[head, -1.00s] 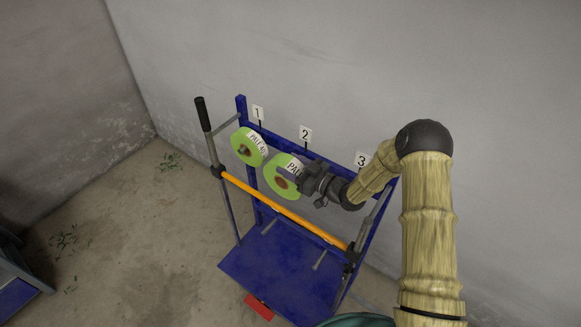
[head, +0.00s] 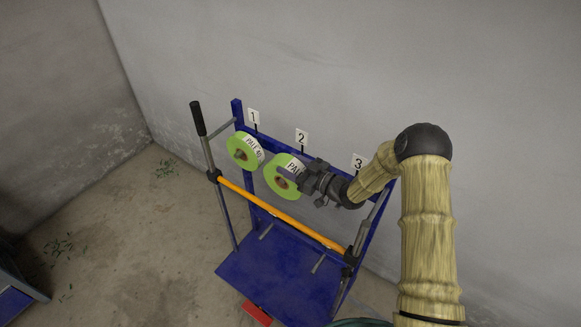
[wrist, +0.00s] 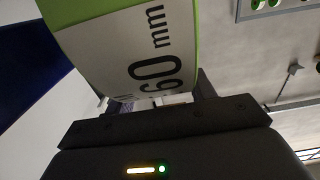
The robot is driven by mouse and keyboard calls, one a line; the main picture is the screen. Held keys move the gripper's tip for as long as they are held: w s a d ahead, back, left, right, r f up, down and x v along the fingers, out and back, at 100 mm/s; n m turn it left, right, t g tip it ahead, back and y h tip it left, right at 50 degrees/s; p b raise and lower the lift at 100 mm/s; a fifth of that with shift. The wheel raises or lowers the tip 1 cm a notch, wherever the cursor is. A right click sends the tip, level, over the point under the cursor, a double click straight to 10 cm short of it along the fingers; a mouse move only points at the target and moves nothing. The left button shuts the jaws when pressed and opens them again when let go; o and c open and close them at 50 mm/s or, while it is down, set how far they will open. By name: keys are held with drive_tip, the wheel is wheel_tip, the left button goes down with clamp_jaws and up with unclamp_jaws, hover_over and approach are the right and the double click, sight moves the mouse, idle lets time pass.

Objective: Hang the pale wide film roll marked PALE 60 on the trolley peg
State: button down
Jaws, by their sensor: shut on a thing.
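A pale green film roll (head: 281,183) with a white label starting "PAL" is at the place marked 2 on the blue trolley (head: 278,277). In the wrist view its label (wrist: 140,60) reads "60 mm". My gripper (head: 305,178) is shut on this roll from the right side. The roll's core faces the head camera; whether a peg passes through it cannot be told. Another pale green roll (head: 240,152), labelled PALE with a number too small to read surely, hangs at the place marked 1.
An orange bar (head: 280,211) crosses the trolley front below the rolls. Signs 1 (head: 254,117), 2 (head: 301,137) and 3 (head: 358,162) stand along the top rail, close to the grey wall. My arm covers much of place 3. The floor at left is mostly clear.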

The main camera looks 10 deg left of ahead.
drive_tip(key=shift+w+d+b, duration=0.35)
drive_tip(key=shift+w+b, duration=0.1)
drive_tip(key=shift+w, duration=0.45)
drive_tip(key=c, duration=0.6)
unclamp_jaws()
drive_tip(key=shift+r, duration=0.1)
drive_tip(key=shift+o, duration=0.8)
wheel_tip(320, 180, up, 10)
drive_tip(key=shift+f+b, duration=0.1)
drive_tip(key=shift+b, duration=0.6)
